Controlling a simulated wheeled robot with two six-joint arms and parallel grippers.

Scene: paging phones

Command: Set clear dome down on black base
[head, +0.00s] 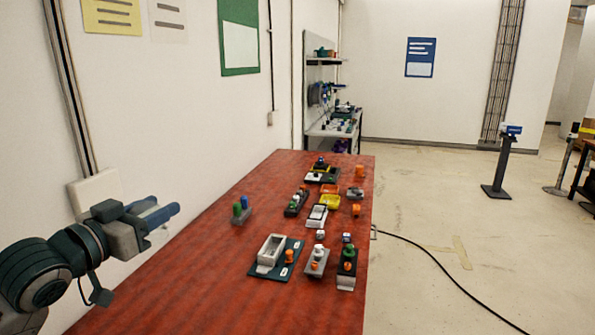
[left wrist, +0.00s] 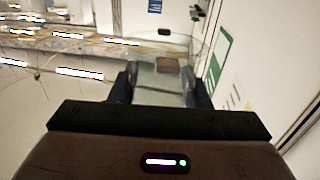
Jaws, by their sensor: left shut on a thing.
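My left gripper (head: 165,213) is raised at the left, over the near left part of the red table. In the left wrist view its dark fingers (left wrist: 158,90) are shut on a see-through, faintly outlined thing, which looks like the clear dome (left wrist: 160,82). The dome is hard to make out in the head view. I cannot tell which is the black base meant. My right gripper is out of view.
The red table (head: 215,285) is bare at its near left. A grey block with green and blue pegs (head: 241,210), a dark board with a grey box (head: 272,252) and several small devices stand on it. The white wall runs close along the left side.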

